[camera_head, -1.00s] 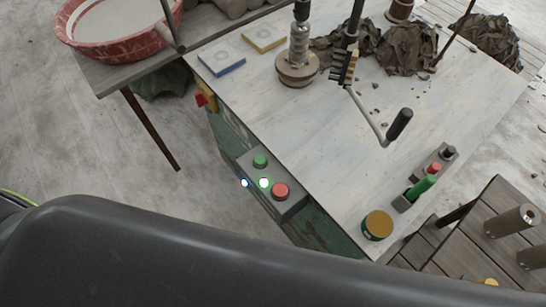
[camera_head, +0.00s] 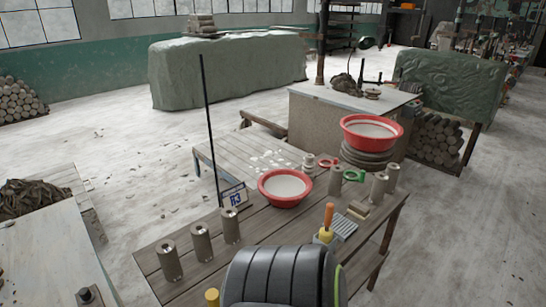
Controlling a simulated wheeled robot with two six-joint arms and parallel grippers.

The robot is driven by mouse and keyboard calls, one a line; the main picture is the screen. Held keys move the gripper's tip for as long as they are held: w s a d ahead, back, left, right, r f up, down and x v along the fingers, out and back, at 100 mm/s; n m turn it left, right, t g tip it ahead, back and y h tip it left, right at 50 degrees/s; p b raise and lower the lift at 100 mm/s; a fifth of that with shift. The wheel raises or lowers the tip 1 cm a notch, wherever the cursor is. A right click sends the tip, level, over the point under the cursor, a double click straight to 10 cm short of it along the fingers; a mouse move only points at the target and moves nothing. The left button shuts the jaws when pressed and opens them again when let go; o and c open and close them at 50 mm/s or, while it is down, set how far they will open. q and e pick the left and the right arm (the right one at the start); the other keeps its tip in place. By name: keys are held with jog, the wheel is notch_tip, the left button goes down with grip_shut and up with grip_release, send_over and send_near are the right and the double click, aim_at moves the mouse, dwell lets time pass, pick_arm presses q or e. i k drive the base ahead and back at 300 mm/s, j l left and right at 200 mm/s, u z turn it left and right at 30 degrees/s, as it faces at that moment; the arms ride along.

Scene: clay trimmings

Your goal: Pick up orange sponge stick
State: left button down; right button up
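What looks like the orange sponge stick (camera_head: 328,215) stands nearly upright on the wooden table (camera_head: 150,258), right of the picture's middle. Its orange handle points up, and its lower end meets a small yellow piece. A dark ribbed part of my own body fills the bottom middle, just in front of it, and hides the near part of the table. Neither of my gripper's fingers shows in this view.
Several grey cylinders (camera_head: 201,243) stand at the table's left and right ends. A red basin (camera_head: 285,187) sits at the back edge, and another red basin (camera_head: 370,131) is stacked behind. A thin dark pole rises left. A grey ridged block (camera_head: 344,227) is beside the stick.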

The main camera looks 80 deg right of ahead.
aim_at(326, 234)
jog(key=k+z, duration=0.15)
jog(key=z, duration=0.3)
jog(key=k+z, duration=0.2)
jog(key=z, duration=2.1)
jog(key=u, duration=0.2)
